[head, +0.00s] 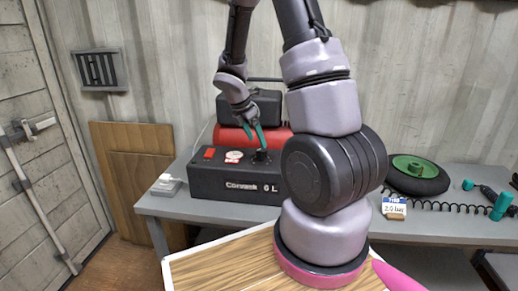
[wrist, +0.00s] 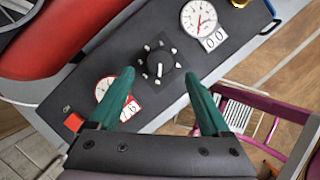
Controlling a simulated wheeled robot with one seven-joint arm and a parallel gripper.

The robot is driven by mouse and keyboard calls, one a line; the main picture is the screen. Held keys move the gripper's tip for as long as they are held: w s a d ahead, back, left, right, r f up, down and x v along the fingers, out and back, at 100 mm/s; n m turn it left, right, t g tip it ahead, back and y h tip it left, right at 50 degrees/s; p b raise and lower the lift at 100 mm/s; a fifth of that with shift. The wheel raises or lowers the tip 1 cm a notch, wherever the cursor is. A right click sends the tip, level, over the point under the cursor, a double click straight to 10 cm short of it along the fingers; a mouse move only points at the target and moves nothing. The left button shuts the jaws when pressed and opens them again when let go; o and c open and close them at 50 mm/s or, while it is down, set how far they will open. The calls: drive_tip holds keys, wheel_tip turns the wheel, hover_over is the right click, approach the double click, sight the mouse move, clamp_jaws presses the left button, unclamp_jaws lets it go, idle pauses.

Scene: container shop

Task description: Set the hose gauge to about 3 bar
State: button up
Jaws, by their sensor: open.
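The compressor (head: 215,184) is a dark box with a red tank (head: 228,136) behind it on the grey bench. Its black knob (wrist: 160,65) has a pale pointer and a ring of light marks. A round white gauge (wrist: 198,19) with a 0.0 readout is right of the knob in the wrist view. A second gauge (wrist: 104,88) is left of it, partly hidden by a finger. No label tells me which is the hose gauge. My gripper (wrist: 158,76) is open and empty, its green fingertips either side of the knob in the picture; contact cannot be told.
A red switch (wrist: 73,122) sits at the panel's left end. On the bench (head: 440,231) are a wheel with a green hub (head: 418,175), a black coiled hose (head: 450,203) and a small sign (head: 394,208) reading about 2.0 bar. A white box (head: 166,185) lies at the left end.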

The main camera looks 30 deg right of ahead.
sight(261, 149)
drive_tip(key=x, duration=0.5)
drive_tip(key=shift+f, duration=0.1)
clamp_jaws()
